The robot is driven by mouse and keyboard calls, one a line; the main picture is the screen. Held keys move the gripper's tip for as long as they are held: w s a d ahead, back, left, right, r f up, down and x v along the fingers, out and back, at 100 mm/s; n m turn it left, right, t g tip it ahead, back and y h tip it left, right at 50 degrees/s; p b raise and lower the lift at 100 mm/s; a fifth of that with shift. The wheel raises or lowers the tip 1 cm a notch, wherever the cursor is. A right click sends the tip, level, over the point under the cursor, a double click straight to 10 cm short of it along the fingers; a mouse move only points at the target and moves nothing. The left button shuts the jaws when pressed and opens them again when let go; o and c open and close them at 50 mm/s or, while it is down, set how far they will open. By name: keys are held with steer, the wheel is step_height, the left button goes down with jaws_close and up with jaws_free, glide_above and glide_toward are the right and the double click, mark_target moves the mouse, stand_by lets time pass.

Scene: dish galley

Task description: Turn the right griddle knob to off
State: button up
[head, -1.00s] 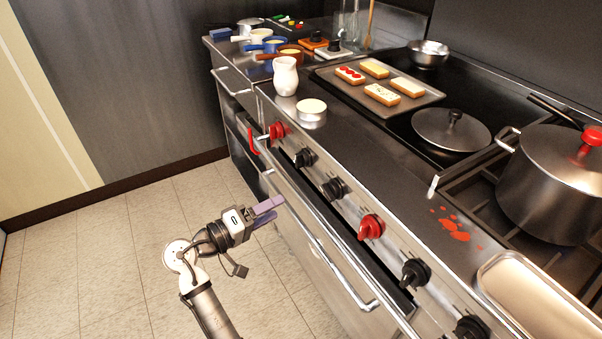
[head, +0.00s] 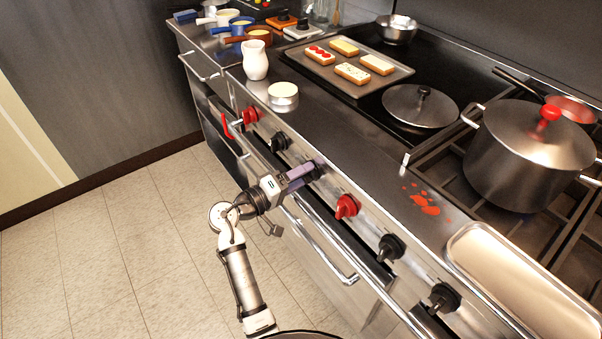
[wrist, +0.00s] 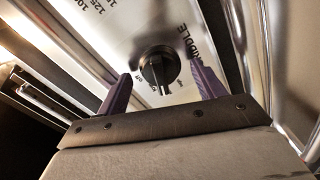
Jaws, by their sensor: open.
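A round black knob (wrist: 157,66) sits on the steel panel in the wrist view, between my two open fingers. Its grip bar points roughly down in that picture. Small print that looks like "off" stands at its lower left, and lettering ending in "IDDLE" is at its upper right. In the head view my gripper (head: 308,171) is at the front panel, over the third knob from the far end, and mostly hides it. The fingers straddle the knob with nothing gripped; whether they touch it I cannot tell.
A red knob (head: 346,206) is just right of my gripper, and a black knob (head: 280,142) just left. An oven handle (head: 325,249) runs below. The griddle top carries a tray (head: 398,77) of toasts and a lid (head: 420,104). A pot (head: 525,160) stands right.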

steer(key=shift+w+d, duration=0.2)
steer(key=c, duration=1)
steer(key=shift+f+b, duration=0.15)
steer(key=shift+b, duration=0.4)
steer(key=m+b, duration=1.3)
steer(key=b, duration=0.7)
steer(key=shift+m+b, duration=0.35)
steer(key=shift+m, duration=0.05)
